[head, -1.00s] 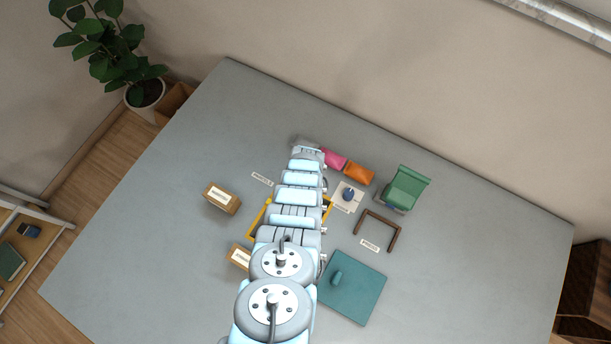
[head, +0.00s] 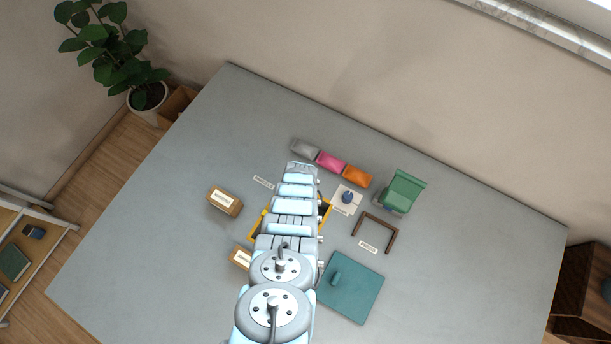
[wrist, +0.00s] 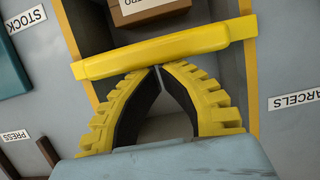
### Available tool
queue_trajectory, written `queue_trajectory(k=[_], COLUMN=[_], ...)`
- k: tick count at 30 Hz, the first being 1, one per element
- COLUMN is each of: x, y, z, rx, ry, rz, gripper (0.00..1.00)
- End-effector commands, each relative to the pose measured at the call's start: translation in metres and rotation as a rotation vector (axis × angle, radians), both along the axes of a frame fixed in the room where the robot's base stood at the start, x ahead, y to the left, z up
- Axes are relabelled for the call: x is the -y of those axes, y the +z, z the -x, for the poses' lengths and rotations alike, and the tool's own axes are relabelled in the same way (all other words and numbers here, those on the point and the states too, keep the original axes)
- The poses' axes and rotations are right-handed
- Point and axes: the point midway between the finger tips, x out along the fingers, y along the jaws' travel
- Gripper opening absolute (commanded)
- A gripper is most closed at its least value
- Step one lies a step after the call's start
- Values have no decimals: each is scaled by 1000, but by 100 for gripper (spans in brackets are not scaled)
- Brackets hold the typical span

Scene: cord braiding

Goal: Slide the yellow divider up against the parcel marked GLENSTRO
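The yellow divider (wrist: 165,54) is a bar lying across the yellow-edged tray (wrist: 251,85) in the wrist view. Beyond it, at the top, is a brown parcel (wrist: 150,10), its label cut off with only a final "RO" readable. A narrow dark gap shows between divider and parcel. My gripper (wrist: 158,69) has its yellow ribbed fingertips nearly together, at the divider's near side; nothing shows between them. Whether the tips touch the divider is unclear. In the head view the tray's yellow edge (head: 257,224) shows beside my arm, which hides the divider and gripper.
Two labelled boxes stand left of the tray, one farther (head: 225,201) and one nearer (head: 240,257). Grey (head: 304,149), pink (head: 331,161) and orange (head: 357,175) packets lie behind. A brown frame (head: 376,231), green object (head: 403,191) and teal board (head: 350,287) are right.

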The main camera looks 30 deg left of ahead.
Motion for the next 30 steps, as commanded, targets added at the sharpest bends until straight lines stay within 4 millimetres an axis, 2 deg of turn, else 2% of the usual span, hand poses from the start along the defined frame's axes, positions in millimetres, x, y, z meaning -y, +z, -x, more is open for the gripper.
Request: queue_trajectory(k=[30], x=[-3], y=[1], z=[42], rx=[-3], ry=[1], rz=[0], gripper=[0])
